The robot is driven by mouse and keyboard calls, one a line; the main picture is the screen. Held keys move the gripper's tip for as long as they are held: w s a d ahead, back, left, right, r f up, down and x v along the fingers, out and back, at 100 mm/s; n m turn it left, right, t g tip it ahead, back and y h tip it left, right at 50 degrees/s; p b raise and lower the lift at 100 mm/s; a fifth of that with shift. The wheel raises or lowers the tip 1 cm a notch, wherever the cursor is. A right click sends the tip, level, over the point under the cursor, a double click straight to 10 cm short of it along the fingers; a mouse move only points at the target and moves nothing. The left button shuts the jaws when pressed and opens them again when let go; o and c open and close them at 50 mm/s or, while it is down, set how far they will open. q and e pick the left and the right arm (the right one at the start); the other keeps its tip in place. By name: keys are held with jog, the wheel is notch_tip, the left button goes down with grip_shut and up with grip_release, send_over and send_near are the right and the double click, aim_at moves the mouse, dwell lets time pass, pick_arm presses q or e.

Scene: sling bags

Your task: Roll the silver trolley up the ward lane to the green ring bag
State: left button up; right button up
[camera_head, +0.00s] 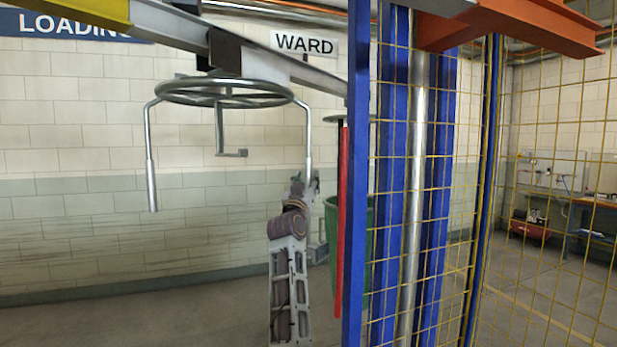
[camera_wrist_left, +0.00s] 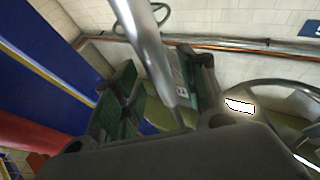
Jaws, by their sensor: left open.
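The silver trolley (camera_head: 222,98) hangs from the overhead rail under the WARD sign, as a metal ring with bent rods hanging down. My left gripper (camera_head: 302,184) is at the lower end of its right rod, small and partly hidden in the head view. In the left wrist view my left gripper (camera_wrist_left: 155,95) is open, with a silver rod (camera_wrist_left: 146,45) passing between or in front of its fingers; I cannot tell if they touch. A green bag (camera_head: 331,225) is behind the red pole and blue post, largely hidden. My right gripper is out of view.
A blue post (camera_head: 357,200) and red pole (camera_head: 343,220) stand just right of the trolley. Yellow mesh fencing (camera_head: 455,200) fills the right. The sloping overhead rail (camera_head: 170,32) crosses the top, with an orange beam (camera_head: 520,30) at right. Floor at left is clear.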

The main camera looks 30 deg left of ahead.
pick_arm(q)
jog(key=shift+x, duration=1.15)
jog(key=shift+c, duration=0.4)
grip_shut()
